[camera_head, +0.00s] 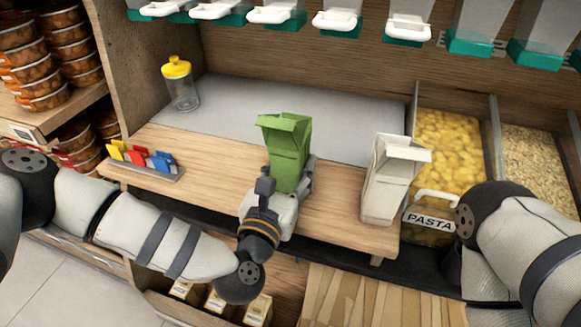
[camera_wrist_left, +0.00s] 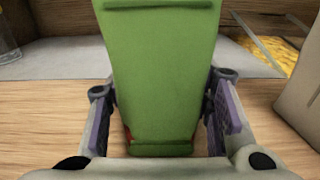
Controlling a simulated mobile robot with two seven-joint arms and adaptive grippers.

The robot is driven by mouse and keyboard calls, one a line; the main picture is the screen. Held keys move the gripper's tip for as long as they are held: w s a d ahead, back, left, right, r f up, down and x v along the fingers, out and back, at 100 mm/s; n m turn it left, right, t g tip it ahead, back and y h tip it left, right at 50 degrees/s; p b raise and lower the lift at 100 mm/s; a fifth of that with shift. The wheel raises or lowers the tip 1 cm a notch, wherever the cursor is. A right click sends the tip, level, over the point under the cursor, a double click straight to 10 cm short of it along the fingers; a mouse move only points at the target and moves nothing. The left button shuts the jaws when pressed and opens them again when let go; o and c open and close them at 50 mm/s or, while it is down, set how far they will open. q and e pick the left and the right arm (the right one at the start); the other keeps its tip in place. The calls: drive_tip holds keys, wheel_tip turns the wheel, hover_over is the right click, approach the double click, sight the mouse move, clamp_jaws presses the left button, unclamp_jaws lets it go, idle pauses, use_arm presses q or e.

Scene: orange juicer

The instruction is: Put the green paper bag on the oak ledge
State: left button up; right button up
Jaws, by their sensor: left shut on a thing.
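The green paper bag (camera_head: 289,152) is upright with its top flap open, at the middle of the oak ledge (camera_head: 225,180). My left gripper (camera_head: 290,185) is shut on the lower part of the bag from the front. In the left wrist view the bag (camera_wrist_left: 163,75) fills the middle, with a finger on each side of it. The bag's base is at or just above the wood; I cannot tell whether it touches. My right arm shows at the right, but its gripper is out of view.
A white paper bag (camera_head: 390,178) stands on the ledge to the right. A jar with a yellow lid (camera_head: 180,82) stands at the back left. A rack of coloured clips (camera_head: 143,160) is on the ledge's left. Pasta bins (camera_head: 447,150) lie right; dispensers hang above.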

use_arm(q)
drive_tip(key=shift+r, duration=0.1)
drive_tip(key=o, duration=0.9)
drive_tip(key=shift+f, duration=0.25)
drive_tip(key=shift+c, duration=0.2)
drive_tip(key=o, duration=0.4)
drive_tip(key=shift+r, duration=0.1)
